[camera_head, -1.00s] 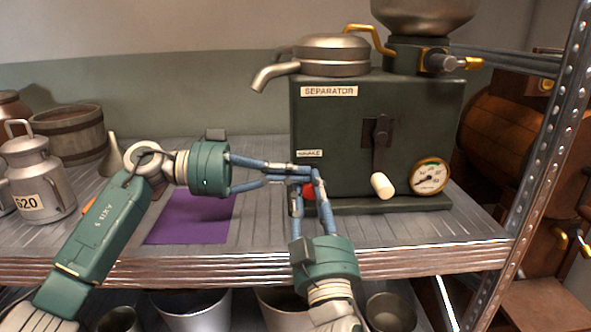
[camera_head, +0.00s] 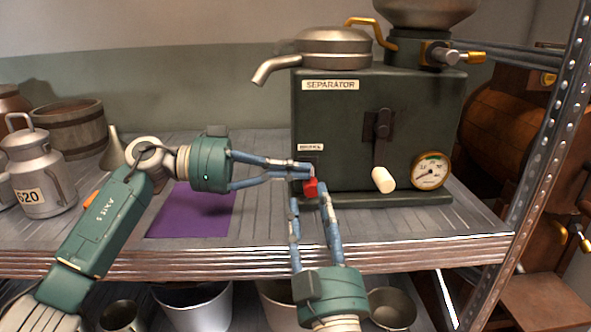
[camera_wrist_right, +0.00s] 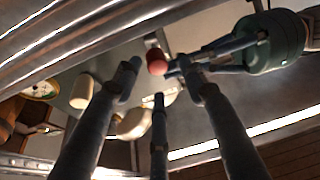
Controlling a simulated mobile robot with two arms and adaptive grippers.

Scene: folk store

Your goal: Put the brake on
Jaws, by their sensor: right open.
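The dark green separator (camera_head: 345,110) stands on the metal shelf. A small label that seems to read BRAKE (camera_head: 311,147) is on its front, lower left. Below it a red knob (camera_head: 310,187) sticks out, and it also shows in the right wrist view (camera_wrist_right: 156,61). My left gripper (camera_head: 309,172) has its fingertips together just above the knob; whether they touch it is unclear. My right gripper (camera_head: 309,196) is open, just below and in front of the knob. In the right wrist view its fingertips (camera_wrist_right: 160,68) lie on either side of the knob.
A crank with a white handle (camera_head: 383,179) and a round gauge (camera_head: 430,171) are on the machine's right side. A purple mat (camera_head: 190,215) lies under my left arm. A milk can (camera_head: 38,180) stands at left. A metal post (camera_head: 520,170) bounds the right.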

